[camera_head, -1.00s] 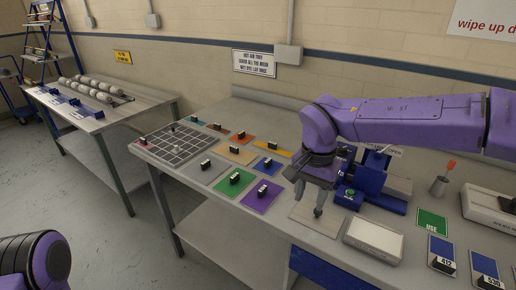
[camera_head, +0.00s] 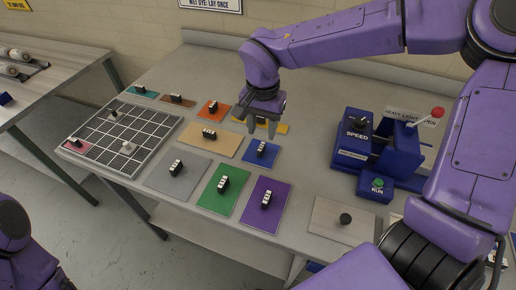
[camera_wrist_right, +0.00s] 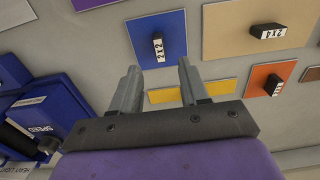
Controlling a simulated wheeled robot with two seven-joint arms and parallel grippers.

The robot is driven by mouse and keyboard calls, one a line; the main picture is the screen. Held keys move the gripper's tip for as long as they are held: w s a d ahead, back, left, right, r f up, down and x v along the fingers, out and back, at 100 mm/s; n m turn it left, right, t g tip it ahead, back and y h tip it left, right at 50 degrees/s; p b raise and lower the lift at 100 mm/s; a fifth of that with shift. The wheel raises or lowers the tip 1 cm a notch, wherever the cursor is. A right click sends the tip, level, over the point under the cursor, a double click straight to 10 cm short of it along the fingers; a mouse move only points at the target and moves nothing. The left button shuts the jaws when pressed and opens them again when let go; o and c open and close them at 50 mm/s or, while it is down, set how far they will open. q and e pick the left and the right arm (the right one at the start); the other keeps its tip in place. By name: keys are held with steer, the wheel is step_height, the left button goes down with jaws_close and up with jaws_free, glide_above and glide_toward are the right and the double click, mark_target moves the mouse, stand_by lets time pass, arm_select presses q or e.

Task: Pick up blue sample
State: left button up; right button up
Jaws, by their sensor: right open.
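The blue sample (camera_head: 262,153) is a small flat blue card with a black, white-labelled block on it. It lies on the table in front of the yellow card. In the right wrist view the blue sample (camera_wrist_right: 174,28) is ahead of the fingertips, its block upper centre. My right gripper (camera_head: 262,128) is open and empty, above the table just behind the blue sample; its fingers also show in the right wrist view (camera_wrist_right: 157,72). My left gripper is not in view; only part of my left arm shows at the lower left.
Around it lie a tan card (camera_head: 212,139), a green card (camera_head: 218,195), a purple card (camera_head: 258,213), an orange card (camera_head: 210,110) and a yellow card (camera_head: 275,127). A blue speed control unit (camera_head: 352,145) stands at right.

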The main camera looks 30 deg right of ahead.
mark_target(261, 147)
step_height(261, 147, down, 6)
steer(key=shift+w+a+f, duration=0.1)
steer(key=shift+s, duration=0.3)
steer(key=shift+w, duration=0.1)
jaws_close()
